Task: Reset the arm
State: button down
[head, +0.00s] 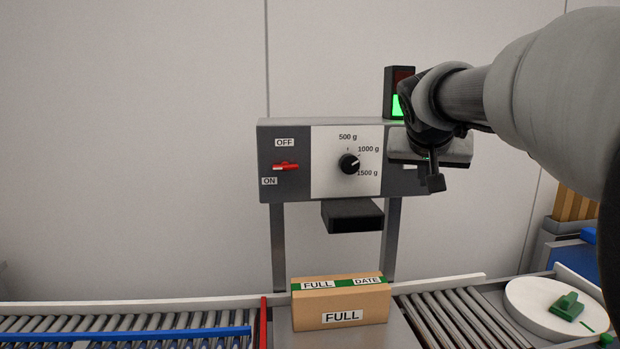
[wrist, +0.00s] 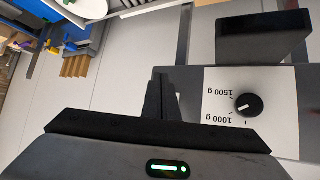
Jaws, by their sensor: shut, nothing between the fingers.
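My arm reaches in from the right in the head view. My gripper (head: 434,184) hangs in front of the right end of the grey control box (head: 384,161). It is shut and empty, and its fingers also show in the wrist view (wrist: 160,98). The black dial (head: 349,164) is to the left of my gripper and apart from it. Its pointer is toward the 1000 g side. The wrist view shows the dial (wrist: 248,105) upside down, right of the fingers. The red switch (head: 286,166) sits between the OFF and ON labels.
A signal lamp (head: 398,104) glows green behind my gripper. A cardboard box (head: 340,311) marked FULL stands below the black nozzle (head: 353,216). Roller conveyors (head: 455,315) run left and right. A white round disc (head: 537,306) with a green block (head: 567,306) is at right.

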jog(key=s+a+f+n+g+y, duration=0.1)
jog(key=s+a+f+n+y, duration=0.1)
jog(key=s+a+f, duration=0.55)
jog(key=s+a+f+n+g+y+p, duration=0.1)
jog(key=s+a+f+n, duration=0.3)
jog(key=s, duration=0.7)
jog(key=s+a+f+m+g+y, duration=0.15)
jog(key=s+a+f, duration=0.25)
jog(key=s+f, duration=0.45)
notch_tip(320, 180, up, 21)
jog(key=p, duration=1.8)
jog(key=shift+s+d+f+n+p, duration=0.15)
jog(key=shift+s+d+n+p, duration=0.15)
jog(key=shift+n, duration=0.05)
